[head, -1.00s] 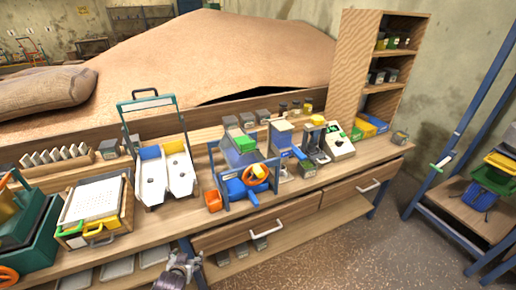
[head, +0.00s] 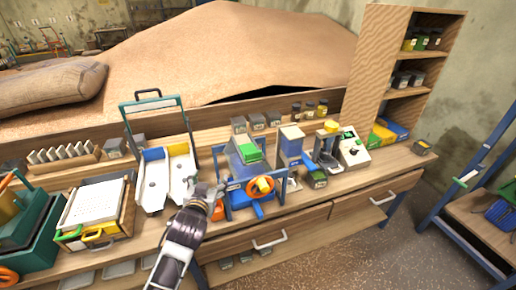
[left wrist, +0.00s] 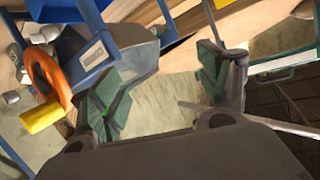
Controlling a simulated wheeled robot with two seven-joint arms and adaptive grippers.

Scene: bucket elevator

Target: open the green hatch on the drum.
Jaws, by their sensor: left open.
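The drum machine stands mid-bench in the head view, with a blue frame (head: 229,204), a grey drum body and an orange handwheel (head: 261,186). The green hatch (head: 249,152) is a flat panel on top of the drum and looks closed. My left gripper (head: 214,189) is open and empty at the left side of the blue frame, lower than the hatch and apart from it. In the left wrist view its fingers (left wrist: 164,88) are spread, with the orange wheel (left wrist: 47,75) and a yellow handle (left wrist: 42,117) at left. I cannot make out the hatch there. My right gripper is out of view.
A two-chute white stand (head: 153,178) with a tall teal handle is left of the gripper. A sieve tray (head: 97,203) lies further left. Other small machines (head: 291,141) stand close on the right. A grain heap (head: 230,50) rises behind the bench.

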